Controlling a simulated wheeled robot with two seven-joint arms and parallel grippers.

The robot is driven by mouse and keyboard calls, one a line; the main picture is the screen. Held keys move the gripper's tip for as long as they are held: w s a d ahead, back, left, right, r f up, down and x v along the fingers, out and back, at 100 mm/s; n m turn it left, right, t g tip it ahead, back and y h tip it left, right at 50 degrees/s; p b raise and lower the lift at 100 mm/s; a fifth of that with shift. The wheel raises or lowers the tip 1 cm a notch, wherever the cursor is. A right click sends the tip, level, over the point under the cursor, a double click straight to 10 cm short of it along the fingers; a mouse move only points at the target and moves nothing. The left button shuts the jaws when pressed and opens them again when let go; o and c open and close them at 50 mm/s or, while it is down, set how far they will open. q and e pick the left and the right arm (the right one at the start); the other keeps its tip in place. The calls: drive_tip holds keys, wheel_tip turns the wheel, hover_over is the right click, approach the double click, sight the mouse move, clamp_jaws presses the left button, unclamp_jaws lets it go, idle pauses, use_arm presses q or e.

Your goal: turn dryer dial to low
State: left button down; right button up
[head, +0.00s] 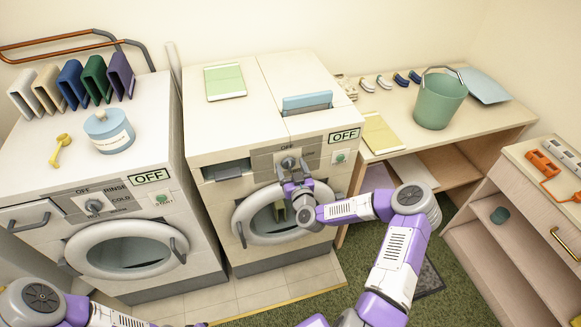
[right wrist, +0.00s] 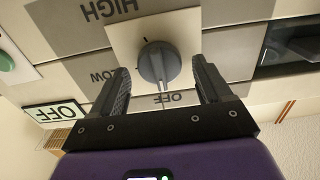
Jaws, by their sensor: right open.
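The dryer (head: 226,136) is the right-hand white machine, with a round door. Its grey dial (head: 289,162) is on the front panel and shows large in the right wrist view (right wrist: 158,62). The dial's ridge runs toward the OFF label (right wrist: 175,98); LOW (right wrist: 105,76) and HIGH (right wrist: 110,9) are marked on the panel around it. The dryer's OFF sign (head: 344,136) is lit. My right gripper (head: 294,174) is open, its fingers on either side of the dial with gaps visible. My left arm shows at the bottom left; its gripper is out of view.
The washer (head: 120,205) stands at left with its own dial (head: 94,206), a blue canister (head: 109,132) and a yellow scoop (head: 61,149). A green bucket (head: 440,101) is on the table at right. A cabinet (head: 535,215) stands far right. The dryer's round door (head: 248,225) is below my right gripper.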

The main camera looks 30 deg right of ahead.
drive_tip(key=shift+w, duration=0.25)
drive_tip(key=c, duration=1)
